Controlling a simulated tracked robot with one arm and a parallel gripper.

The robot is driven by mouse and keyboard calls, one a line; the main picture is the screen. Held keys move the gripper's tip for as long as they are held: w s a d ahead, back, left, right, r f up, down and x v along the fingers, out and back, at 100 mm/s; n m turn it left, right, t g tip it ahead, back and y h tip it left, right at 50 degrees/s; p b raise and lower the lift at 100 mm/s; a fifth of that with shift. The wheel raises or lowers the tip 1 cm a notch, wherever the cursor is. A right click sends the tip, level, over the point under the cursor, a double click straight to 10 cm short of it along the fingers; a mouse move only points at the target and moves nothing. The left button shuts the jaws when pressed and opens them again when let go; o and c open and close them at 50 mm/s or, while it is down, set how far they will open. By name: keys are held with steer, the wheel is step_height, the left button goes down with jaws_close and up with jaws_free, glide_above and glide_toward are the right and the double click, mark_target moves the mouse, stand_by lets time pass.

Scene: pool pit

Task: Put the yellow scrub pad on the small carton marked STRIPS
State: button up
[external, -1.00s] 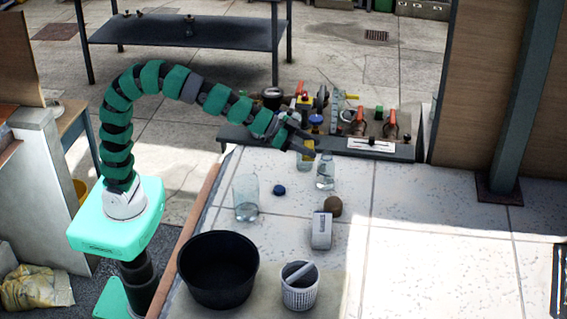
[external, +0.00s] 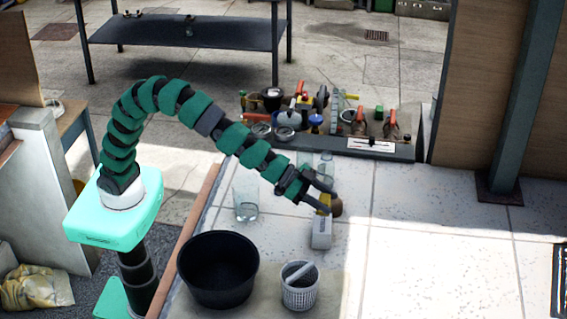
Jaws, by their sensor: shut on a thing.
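The yellow scrub pad (external: 323,203) is small in the external view and partly covered by my gripper. My gripper (external: 328,202) is shut on it and points down to the right. The small whitish carton (external: 321,234) stands on the pale tiled surface, right under the pad in the picture. The pad overlaps the carton's far top end, but I cannot tell whether they touch. The carton's marking is too small to read.
A brown round object (external: 337,208) sits close behind the carton. A clear glass (external: 246,198) stands left, and more glassware (external: 326,165) is behind my gripper. A black tub (external: 218,270) and a white basket (external: 300,288) are in front.

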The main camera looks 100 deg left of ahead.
steer(key=shift+f, duration=2.4)
steer(key=shift+f, duration=0.1)
steer(key=o, duration=1)
steer(key=shift+c, duration=0.2)
